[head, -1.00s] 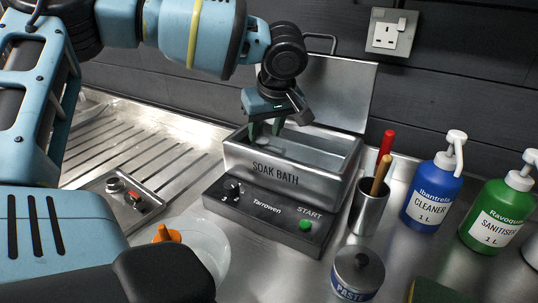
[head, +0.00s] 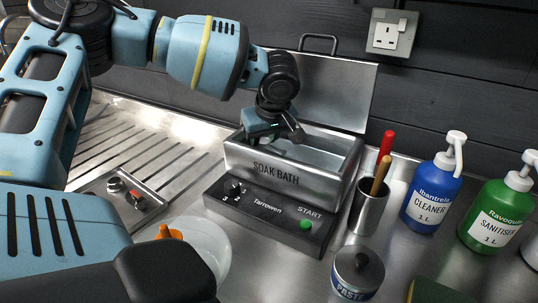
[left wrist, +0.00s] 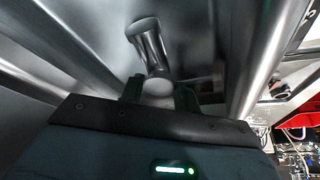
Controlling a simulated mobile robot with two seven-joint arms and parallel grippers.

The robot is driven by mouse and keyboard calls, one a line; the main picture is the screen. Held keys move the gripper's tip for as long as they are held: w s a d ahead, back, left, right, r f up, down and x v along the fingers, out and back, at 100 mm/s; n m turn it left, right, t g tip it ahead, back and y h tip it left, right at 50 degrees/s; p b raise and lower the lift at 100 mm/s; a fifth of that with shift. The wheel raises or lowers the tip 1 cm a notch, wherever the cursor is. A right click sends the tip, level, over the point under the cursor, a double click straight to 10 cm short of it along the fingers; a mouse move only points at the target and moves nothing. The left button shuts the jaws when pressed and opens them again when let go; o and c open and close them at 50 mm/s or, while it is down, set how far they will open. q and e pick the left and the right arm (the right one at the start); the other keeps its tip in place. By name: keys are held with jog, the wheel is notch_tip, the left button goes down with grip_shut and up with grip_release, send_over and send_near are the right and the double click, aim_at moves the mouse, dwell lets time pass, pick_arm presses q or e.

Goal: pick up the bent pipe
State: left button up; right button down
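The bent pipe (left wrist: 150,45) is a shiny metal piece with a rounded end, seen in the left wrist view inside the steel soak bath (head: 262,166). In the head view the bath wall and my gripper hide it. My left gripper (left wrist: 159,92) reaches down into the left part of the bath, and it shows in the head view (head: 272,136). One finger lies on each side of the pipe's near end. I cannot tell whether they press on it. My right gripper is not in view.
The bath's lid (head: 325,92) stands open behind. To the right are a metal cup (head: 368,212) with red and tan handles, a blue cleaner bottle (head: 432,195), a green sanitiser bottle (head: 497,217) and a paste tin (head: 357,273). A white bowl (head: 208,246) stands in front at left.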

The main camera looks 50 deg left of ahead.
aim_at(264, 143)
pick_arm(q)
jog(key=c, duration=0.4)
notch_tip(264, 143, up, 18)
jog(key=shift+r+p, duration=0.1)
jog(key=shift+p, duration=0.2)
dwell(0.4)
